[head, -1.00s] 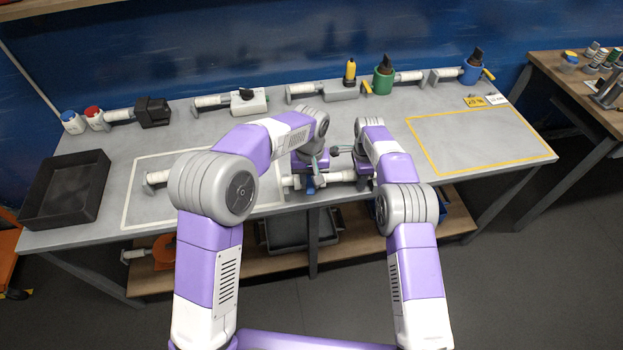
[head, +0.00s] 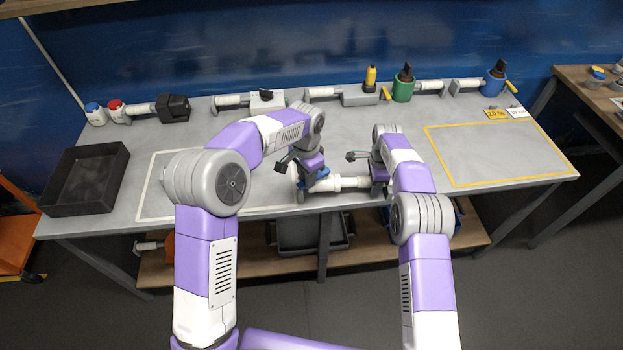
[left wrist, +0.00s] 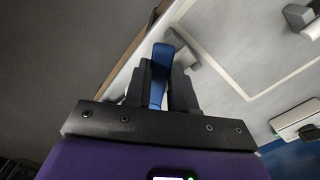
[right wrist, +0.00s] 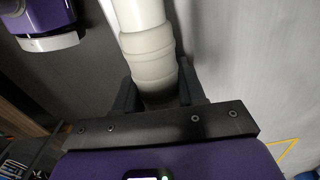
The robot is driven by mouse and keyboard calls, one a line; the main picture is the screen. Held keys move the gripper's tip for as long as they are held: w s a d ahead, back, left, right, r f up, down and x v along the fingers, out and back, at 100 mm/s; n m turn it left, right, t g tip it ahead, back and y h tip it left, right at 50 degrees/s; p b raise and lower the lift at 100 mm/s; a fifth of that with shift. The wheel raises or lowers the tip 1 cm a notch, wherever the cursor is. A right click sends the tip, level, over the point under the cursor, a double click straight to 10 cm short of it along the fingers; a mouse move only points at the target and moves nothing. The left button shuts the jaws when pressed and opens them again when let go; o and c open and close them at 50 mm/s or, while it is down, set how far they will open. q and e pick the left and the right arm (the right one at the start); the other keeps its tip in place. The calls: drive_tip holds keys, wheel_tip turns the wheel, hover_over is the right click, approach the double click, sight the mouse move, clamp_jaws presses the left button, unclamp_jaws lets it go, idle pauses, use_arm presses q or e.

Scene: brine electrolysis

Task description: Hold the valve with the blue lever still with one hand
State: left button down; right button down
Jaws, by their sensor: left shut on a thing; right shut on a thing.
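The valve with the blue lever is held just over the table's front edge, its white pipe body (head: 347,183) lying roughly level between my two grippers. The blue lever (head: 319,184) is at its left end. My left gripper (left wrist: 164,82) is shut on the blue lever, which shows between its fingers in the left wrist view. My right gripper (right wrist: 157,92) is shut around the white ringed pipe (right wrist: 146,40) at the valve's right part. In the head view, my left wrist partly covers the valve's left end.
An empty black tray (head: 60,207) is at the table's left. A white-outlined area (head: 160,170) lies partly behind my left arm, and a yellow-outlined area (head: 500,182) at right is clear. Several other fittings, including a green valve (head: 403,88), line the back edge.

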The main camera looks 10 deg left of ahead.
use_arm(q)
drive_tip(key=w+m, duration=0.1)
drive_tip(key=a+m, duration=0.1)
drive_tip(key=m, duration=0.1)
drive_tip(key=shift+w+a+m, duration=0.15)
drive_tip(key=shift+w+m, duration=0.15)
drive_tip(key=shift+w, duration=0.05)
drive_tip(key=shift+w+a+m, duration=0.15)
drive_tip(key=shift+w+m, duration=0.3)
drive_tip(key=shift+m, duration=0.4)
drive_tip(key=shift+w+a+m, duration=0.15)
drive_tip(key=shift+w+m, duration=0.25)
drive_tip(key=shift+m, duration=0.45)
drive_tip(key=c, duration=0.9)
unclamp_jaws()
wheel_tip(320, 180, up, 12)
